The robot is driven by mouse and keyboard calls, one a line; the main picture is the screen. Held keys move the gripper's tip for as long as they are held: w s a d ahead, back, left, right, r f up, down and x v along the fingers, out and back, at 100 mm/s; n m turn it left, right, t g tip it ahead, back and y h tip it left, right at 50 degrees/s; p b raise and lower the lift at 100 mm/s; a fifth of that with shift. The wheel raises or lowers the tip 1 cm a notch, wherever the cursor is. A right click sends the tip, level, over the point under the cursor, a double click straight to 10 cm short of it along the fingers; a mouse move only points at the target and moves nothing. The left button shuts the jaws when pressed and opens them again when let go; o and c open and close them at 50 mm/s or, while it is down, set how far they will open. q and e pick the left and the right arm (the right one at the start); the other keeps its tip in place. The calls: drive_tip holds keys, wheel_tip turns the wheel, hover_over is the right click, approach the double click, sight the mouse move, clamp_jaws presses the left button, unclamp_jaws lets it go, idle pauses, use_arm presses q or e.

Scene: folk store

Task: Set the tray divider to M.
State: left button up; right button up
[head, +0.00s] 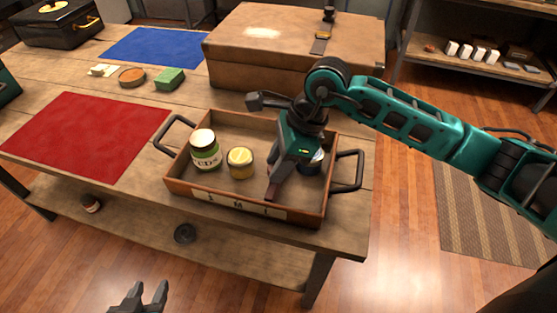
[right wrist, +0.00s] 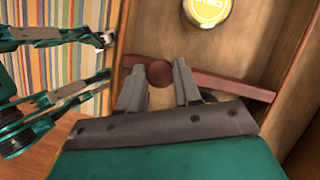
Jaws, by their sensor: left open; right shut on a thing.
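The wooden tray (head: 180,188) stands on the workbench, with dark handles at both ends and a pale label strip (head: 238,206) on its front wall. The strip appears to read S, M, L from left to right. The dark red-brown divider (head: 272,190) lies inside the tray, its near end by the L. In the right wrist view the divider (right wrist: 225,84) has a round knob (right wrist: 160,74). My right gripper (right wrist: 157,80) is shut on the knob, its fingers on both sides. My left gripper (head: 148,288) is open and empty, low in front of the bench.
A green-labelled jar (head: 205,150) and a yellow jar (head: 240,162) stand in the tray left of the divider. A dark jar (head: 313,162) stands right of it, partly hidden by my arm. A large case (head: 290,45) is behind the tray; a red mat (head: 85,135) is left.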

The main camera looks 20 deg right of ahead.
clamp_jaws()
drive_tip(key=w+a+b, duration=0.1)
drive_tip(key=a, duration=0.1)
drive_tip(key=w+a+b, duration=0.1)
drive_tip(key=w+a, duration=0.1)
drive_tip(key=shift+a+f+b, duration=0.1)
drive_tip(key=shift+a+b, duration=0.05)
drive_tip(key=shift+b, duration=0.25)
drive_tip(key=shift+w+a, duration=0.2)
drive_tip(key=shift+a, duration=0.15)
drive_tip(key=o, duration=0.9)
unclamp_jaws()
